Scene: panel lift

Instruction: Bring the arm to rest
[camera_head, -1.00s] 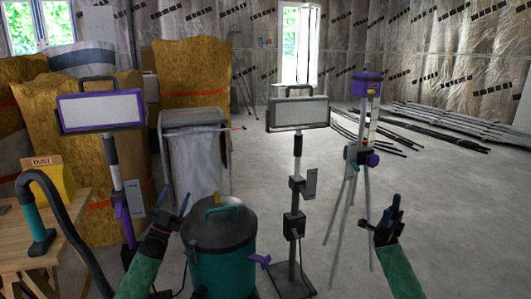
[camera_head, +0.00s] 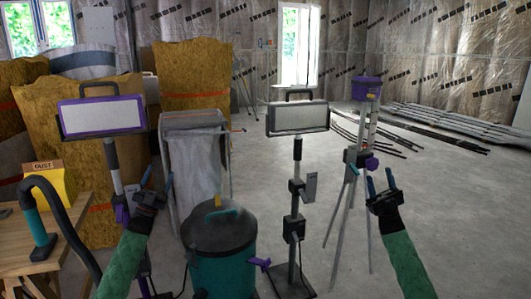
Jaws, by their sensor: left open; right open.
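My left gripper (camera_head: 158,180) is open and empty, pointing up and forward. It is in front of the purple-framed lamp stand and the grey waste bag, to the left of the teal vacuum. My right gripper (camera_head: 380,182) is open and empty at the right, its blue-tipped fingers spread. It shows in front of the tripod's right side and bare floor. Both green-sleeved forearms of mine come up from the bottom edge. Neither gripper visibly holds anything.
A teal vacuum (camera_head: 222,268) stands between my arms. A purple-framed lamp (camera_head: 102,115), a grey lamp (camera_head: 298,117) and a tripod (camera_head: 335,210) stand ahead. A wooden table (camera_head: 30,262) with a hose is at left. Floor (camera_head: 460,220) at right is clear.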

